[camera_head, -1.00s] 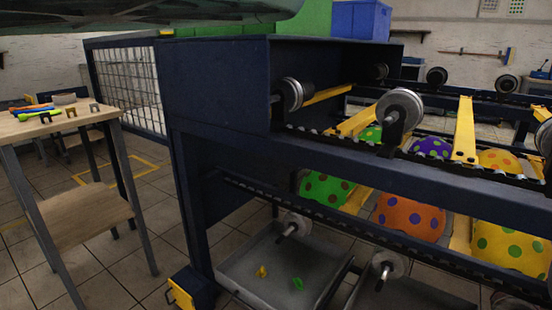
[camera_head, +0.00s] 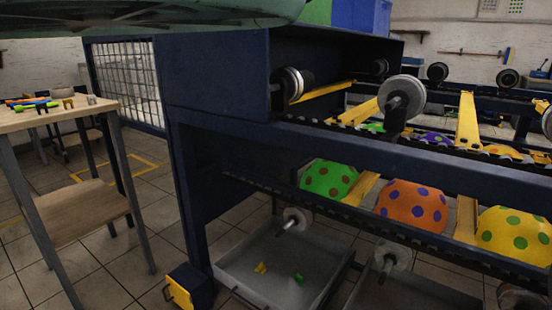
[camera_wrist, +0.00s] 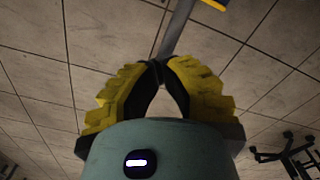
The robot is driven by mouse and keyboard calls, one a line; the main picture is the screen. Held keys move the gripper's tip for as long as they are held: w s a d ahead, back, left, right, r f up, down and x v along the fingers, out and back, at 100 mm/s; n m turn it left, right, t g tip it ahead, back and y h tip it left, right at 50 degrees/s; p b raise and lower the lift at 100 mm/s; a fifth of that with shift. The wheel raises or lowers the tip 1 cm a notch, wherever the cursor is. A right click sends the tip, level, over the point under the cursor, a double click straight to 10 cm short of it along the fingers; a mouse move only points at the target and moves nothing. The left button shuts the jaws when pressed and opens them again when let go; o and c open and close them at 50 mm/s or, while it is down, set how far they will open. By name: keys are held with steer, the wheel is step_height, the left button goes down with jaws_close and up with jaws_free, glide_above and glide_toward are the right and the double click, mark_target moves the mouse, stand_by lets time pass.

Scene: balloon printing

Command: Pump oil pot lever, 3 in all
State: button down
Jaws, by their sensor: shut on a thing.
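In the wrist view my gripper (camera_wrist: 160,72) has yellow ridged fingers with black inner pads, and their tips are closed together. A narrow grey bar (camera_wrist: 180,25) runs up from the fingertips toward the top of the picture. It looks like the lever, but the fingers hide its near end, so I cannot tell exactly how it is held. The oil pot's body cannot be made out in either view. My gripper is not in the head view.
A dark blue machine frame (camera_head: 215,85) with rollers fills the middle and right, holding spotted balloons (camera_head: 412,205). A grey tray (camera_head: 250,275) lies beneath it. A wooden table (camera_head: 60,112) with small coloured parts stands at left. Tiled floor lies between table and machine.

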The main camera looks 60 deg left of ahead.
steer(key=shift+f+b, duration=1)
steer(key=shift+f, duration=0.4)
steer(key=shift+r, duration=0.1)
step_height(320, 180, up, 11)
steer(key=p, duration=0.7)
